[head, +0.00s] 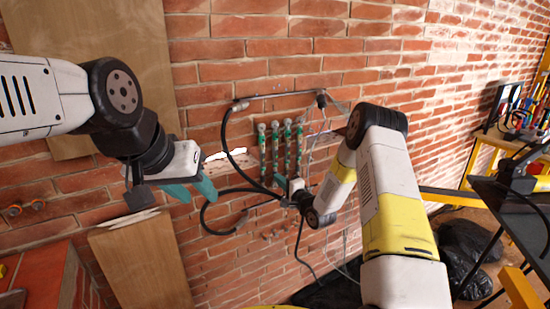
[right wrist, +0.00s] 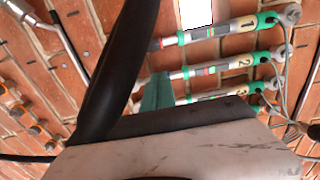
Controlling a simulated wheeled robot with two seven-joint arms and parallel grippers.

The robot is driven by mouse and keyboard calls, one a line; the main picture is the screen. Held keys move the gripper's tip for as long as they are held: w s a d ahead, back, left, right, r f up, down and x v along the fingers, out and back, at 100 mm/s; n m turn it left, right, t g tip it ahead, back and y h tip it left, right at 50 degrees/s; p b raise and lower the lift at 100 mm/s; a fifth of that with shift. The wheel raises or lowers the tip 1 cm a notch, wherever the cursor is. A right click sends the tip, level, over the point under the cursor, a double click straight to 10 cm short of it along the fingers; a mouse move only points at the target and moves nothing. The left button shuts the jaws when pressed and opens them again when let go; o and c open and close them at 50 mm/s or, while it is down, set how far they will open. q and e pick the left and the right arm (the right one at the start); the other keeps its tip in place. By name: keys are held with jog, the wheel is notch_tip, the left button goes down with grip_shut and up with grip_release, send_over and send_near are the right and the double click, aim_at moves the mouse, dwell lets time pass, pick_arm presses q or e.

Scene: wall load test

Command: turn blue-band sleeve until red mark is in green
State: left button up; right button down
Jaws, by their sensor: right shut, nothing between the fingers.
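Several upright rods with green and grey parts (head: 275,148) hang side by side on the brick wall in the head view. In the right wrist view they run sideways, and rods numbered 1 (right wrist: 240,27) and 2 (right wrist: 238,62) show; a third is partly hidden. Small red marks seem to show on them. I cannot tell which sleeve has the blue band. My right gripper (head: 284,184) is at the lower ends of the rods; its teal finger (right wrist: 157,92) shows close by rod 2, shut and empty. My left gripper (head: 192,189) is open and empty, left of the rods.
A black cable (head: 226,135) loops left of the rods and a metal pipe (head: 280,95) runs above them. Wooden boards (head: 140,262) stand at the left. A dark table (head: 520,215) and black bags (head: 465,250) are at the right.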

jog(key=shift+w+a, duration=0.15)
jog(key=shift+w, duration=0.1)
jog(key=shift+w+d, duration=0.3)
jog(key=shift+d, duration=0.25)
dwell(0.4)
jog(key=shift+s, duration=0.15)
jog(key=shift+s+d, duration=0.2)
jog(key=shift+s, duration=0.1)
jog(key=shift+d, duration=0.1)
jog(key=v, duration=0.7)
dwell(0.4)
